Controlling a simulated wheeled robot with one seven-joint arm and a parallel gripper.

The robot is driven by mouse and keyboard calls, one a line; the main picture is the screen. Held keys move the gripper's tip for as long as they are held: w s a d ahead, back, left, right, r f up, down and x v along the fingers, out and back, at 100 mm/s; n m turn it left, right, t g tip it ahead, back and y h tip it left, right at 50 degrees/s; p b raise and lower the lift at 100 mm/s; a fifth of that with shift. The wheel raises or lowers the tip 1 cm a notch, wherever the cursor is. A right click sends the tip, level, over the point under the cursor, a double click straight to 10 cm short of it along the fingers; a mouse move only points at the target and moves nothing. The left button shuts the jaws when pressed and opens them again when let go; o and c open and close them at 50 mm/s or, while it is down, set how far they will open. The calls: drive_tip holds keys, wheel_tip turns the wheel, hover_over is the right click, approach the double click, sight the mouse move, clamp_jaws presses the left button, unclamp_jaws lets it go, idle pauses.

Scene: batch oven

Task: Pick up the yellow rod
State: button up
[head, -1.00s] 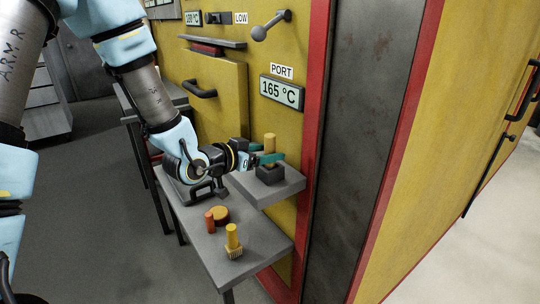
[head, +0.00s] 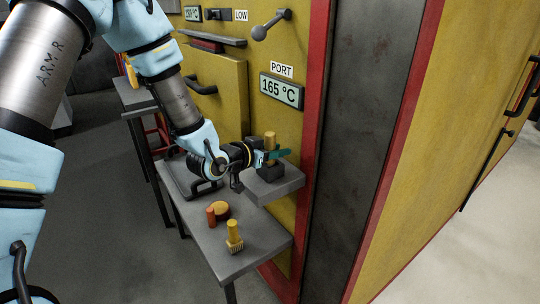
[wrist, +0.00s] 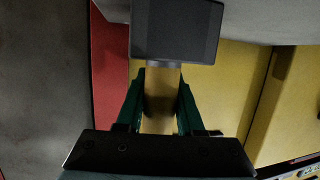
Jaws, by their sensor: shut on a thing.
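The yellow rod (head: 270,138) stands upright in a dark block-shaped holder (head: 271,171) on the small grey shelf by the oven wall. My gripper (head: 273,154) reaches it from the left, with its green fingers around the rod just above the holder. In the wrist view, the rod (wrist: 160,100) lies between the two fingers, and my gripper (wrist: 160,88) is shut on it. The dark holder (wrist: 176,30) shows at the rod's end there. The rod's lower end is hidden in the holder.
The grey shelf (head: 285,187) sits above a lower grey table (head: 207,253). The yellow oven wall with a 165 °C display (head: 281,91) stands close behind.

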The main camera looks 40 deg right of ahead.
clamp_jaws()
drive_tip(key=shift+r, duration=0.1)
